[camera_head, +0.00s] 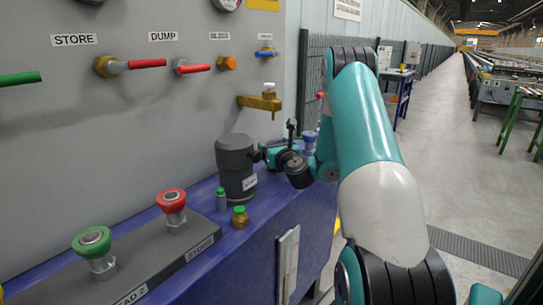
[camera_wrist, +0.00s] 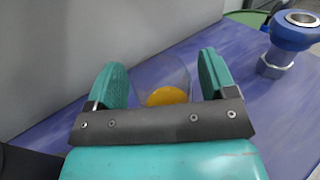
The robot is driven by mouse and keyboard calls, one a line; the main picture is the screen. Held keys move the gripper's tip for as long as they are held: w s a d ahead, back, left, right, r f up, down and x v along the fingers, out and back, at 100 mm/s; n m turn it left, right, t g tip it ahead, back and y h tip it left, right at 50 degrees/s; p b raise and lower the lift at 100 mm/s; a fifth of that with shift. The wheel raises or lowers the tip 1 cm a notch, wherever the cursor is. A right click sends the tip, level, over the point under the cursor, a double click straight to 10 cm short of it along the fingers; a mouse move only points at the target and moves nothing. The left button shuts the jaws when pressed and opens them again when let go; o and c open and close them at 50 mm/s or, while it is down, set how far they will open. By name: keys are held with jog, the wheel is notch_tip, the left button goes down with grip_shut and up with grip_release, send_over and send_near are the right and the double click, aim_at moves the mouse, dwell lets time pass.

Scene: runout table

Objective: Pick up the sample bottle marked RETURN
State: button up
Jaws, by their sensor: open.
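My gripper (camera_head: 268,154) is beside the right side of a dark grey canister in the head view. In the wrist view my gripper (camera_wrist: 162,62) is open, its two teal fingers spread apart. A clear container with something yellow-orange in it (camera_wrist: 166,96) shows between the fingers, apart from both; its lower part is hidden by the gripper body, and no marking on it shows. In the head view, a small grey bottle with a green cap (camera_head: 221,203) and a brown bottle with a green cap (camera_head: 240,219) stand in front of the canister. I cannot read RETURN on any bottle.
The dark canister (camera_head: 233,170) stands close to my gripper, on the blue bench (camera_head: 285,218). Red (camera_head: 172,201) and green (camera_head: 94,242) knobs rise at the front left. A brass tap (camera_head: 262,102) juts from the panel above. A blue-topped metal fitting (camera_wrist: 290,35) stands at the wrist view's upper right.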

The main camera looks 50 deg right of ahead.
jog(key=shift+c, duration=0.3)
jog(key=c, duration=0.9)
jog(key=shift+c, duration=0.5)
jog(key=shift+r, duration=0.15)
